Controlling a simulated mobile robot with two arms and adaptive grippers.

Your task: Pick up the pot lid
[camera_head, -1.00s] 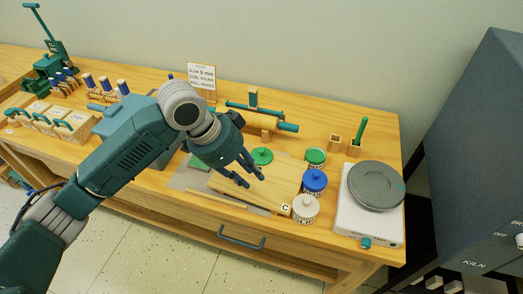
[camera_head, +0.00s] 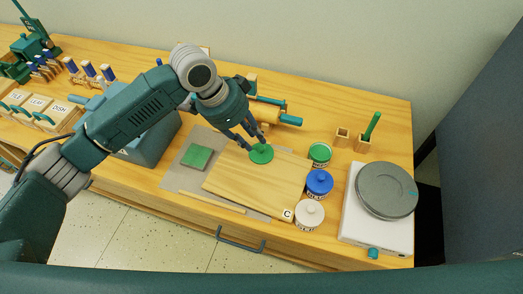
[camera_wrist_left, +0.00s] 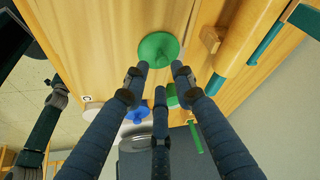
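The green pot lid (camera_head: 261,154), a round disc, lies flat at the back edge of the wooden board (camera_head: 235,183). My left gripper (camera_head: 257,143) is right above the lid with its fingers pointing down at it. In the left wrist view the lid (camera_wrist_left: 158,47) shows just beyond the spread fingertips (camera_wrist_left: 161,72), with nothing held between them. Contact with the lid cannot be told. A dark jointed part at the left of the wrist view looks like my right arm (camera_wrist_left: 42,130); its fingers are too small to read.
A scale with a grey disc (camera_head: 386,190) is farther right. A rolling pin (camera_head: 272,110) lies behind the lid. A green square (camera_head: 196,157) lies left.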

